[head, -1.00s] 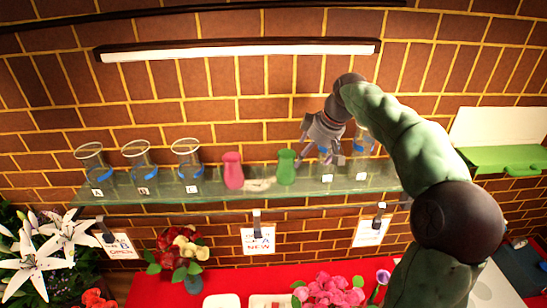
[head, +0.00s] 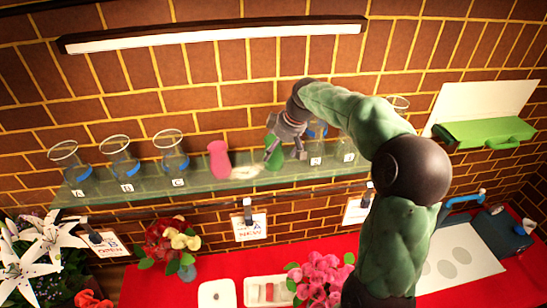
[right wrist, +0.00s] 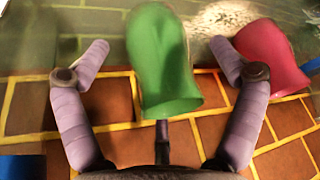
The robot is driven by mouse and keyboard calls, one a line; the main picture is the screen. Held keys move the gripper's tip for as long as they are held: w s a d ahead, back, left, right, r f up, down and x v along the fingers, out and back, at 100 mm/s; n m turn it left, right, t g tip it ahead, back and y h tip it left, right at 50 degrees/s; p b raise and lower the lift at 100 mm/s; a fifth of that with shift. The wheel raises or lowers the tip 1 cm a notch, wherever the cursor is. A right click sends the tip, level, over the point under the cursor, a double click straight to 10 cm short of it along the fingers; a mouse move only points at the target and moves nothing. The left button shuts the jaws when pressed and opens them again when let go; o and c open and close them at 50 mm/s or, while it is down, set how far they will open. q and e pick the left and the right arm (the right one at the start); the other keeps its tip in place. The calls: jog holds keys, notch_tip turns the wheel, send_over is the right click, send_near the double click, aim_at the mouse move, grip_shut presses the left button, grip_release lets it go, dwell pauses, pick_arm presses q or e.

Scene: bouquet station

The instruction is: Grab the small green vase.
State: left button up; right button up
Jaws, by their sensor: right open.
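The small green vase (head: 275,160) stands on the glass shelf, just right of the pink vase (head: 219,160). My right gripper (head: 285,152) is at the green vase and partly covers it in the head view. In the right wrist view, the green vase (right wrist: 165,65) lies between the two spread fingers (right wrist: 160,47), with a gap on both sides. The pink vase (right wrist: 270,55) is close beyond the right-hand finger. The gripper is open and holds nothing. My left gripper is not in view.
The glass shelf (head: 110,199) also bears several clear glass vases, labelled ones at the left and others right of my gripper. A brick wall (head: 230,80) is close behind. Flowers and trays stand on the red table (head: 150,290) below.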

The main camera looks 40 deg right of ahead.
jog(key=shift+x, duration=0.95)
jog(key=shift+w+f, duration=0.25)
jog(key=shift+f, duration=0.1)
jog(key=shift+s+r, duration=0.1)
jog(key=shift+s, duration=0.1)
jog(key=c, duration=1.6)
jog(key=shift+c, duration=0.2)
